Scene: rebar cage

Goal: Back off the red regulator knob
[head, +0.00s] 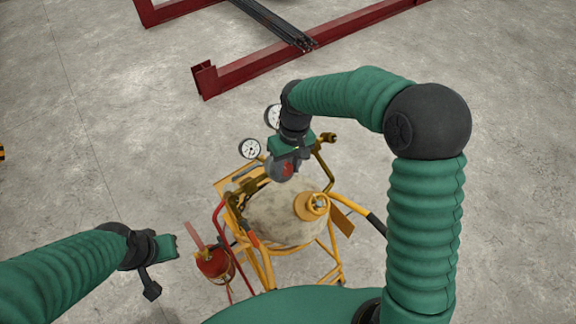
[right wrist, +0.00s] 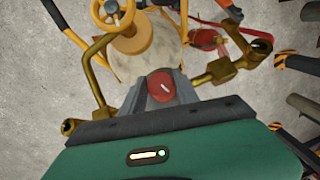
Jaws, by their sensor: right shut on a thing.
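The red regulator knob (right wrist: 160,86) sits between the grey fingers of my right gripper (right wrist: 160,92) in the right wrist view. The fingers are shut on it. In the head view, the knob (head: 288,170) is a small red patch, mostly hidden by my right gripper (head: 287,167). Two round white gauges, one left (head: 250,149) and one behind (head: 273,117), stand near the gripper. Brass fittings (right wrist: 230,68) spread to both sides. My left gripper (head: 160,268) is away to the left, touching nothing that I can see; its jaws are unclear.
A pale cylinder (head: 272,222) with a yellow valve (head: 312,206) stands in a yellow cart (head: 335,262). A red extinguisher (head: 214,264) hangs at its left. Red steel beams (head: 250,76) and dark bars (head: 278,25) lie behind. Concrete floor is open on both sides.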

